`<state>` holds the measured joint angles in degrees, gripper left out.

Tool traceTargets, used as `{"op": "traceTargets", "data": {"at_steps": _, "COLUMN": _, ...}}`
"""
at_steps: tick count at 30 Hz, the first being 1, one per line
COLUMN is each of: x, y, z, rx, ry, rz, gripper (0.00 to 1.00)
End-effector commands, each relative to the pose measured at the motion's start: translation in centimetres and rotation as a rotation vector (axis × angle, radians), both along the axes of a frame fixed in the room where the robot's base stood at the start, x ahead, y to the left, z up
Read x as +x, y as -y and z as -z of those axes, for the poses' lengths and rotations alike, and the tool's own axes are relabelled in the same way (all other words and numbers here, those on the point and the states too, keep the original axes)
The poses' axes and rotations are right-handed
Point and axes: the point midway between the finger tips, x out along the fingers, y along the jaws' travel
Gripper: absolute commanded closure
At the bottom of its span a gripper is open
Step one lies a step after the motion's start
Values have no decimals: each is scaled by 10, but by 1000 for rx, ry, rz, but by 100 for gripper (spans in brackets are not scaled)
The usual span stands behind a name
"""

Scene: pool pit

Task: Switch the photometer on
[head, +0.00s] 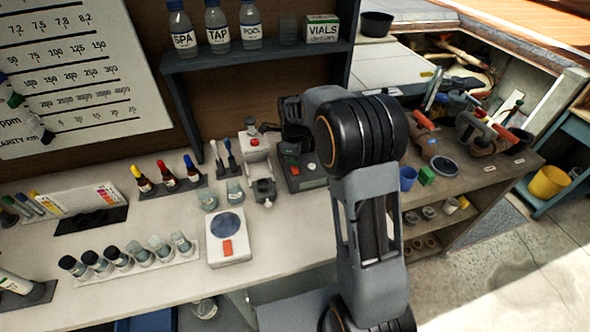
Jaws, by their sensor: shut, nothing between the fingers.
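My wrist and arm hide part of the box. I cannot tell whether the fingertips touch it, or whether it is switched on.
A white device (256,150) with a grey cup stands just left of the box. A white unit with a blue disc (229,223) lies in front. Vials (125,257), dropper bottles (166,174) and a bottle shelf (260,55) are nearby. Tools fill the right-hand bench.

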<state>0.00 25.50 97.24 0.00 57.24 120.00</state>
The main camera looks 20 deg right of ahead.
Motion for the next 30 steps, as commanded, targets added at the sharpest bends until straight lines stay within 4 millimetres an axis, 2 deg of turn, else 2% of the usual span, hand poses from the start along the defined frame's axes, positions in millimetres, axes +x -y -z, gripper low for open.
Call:
{"op": "traceTargets", "data": {"at_steps": 24, "x": 0, "y": 0, "z": 14, "rx": 0, "ry": -1, "rz": 0, "gripper": 100}}
{"op": "traceTargets", "data": {"at_steps": 30, "x": -1, "y": 0, "z": 11, "rx": 0, "ry": -4, "rz": 0, "gripper": 100}}
